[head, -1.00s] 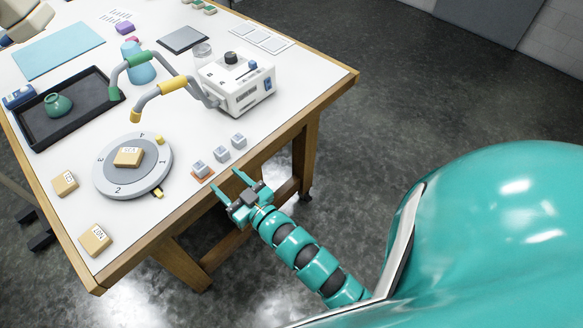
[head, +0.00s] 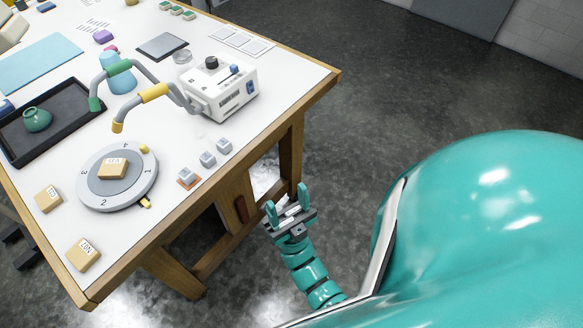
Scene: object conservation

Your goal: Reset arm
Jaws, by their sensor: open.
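My gripper (head: 286,199) is open and empty, with its two teal fingers pointing up in the picture. It is off the front edge of the table (head: 215,132), over the floor and apart from everything on the table. My teal arm (head: 312,278) is folded in close to my body. Nothing is between the fingers.
A round numbered dial (head: 125,196) bears a labelled wooden block (head: 112,168). A white machine (head: 230,95), a two-armed stand and a black tray (head: 60,150) stand behind. Open floor (head: 370,110) lies right.

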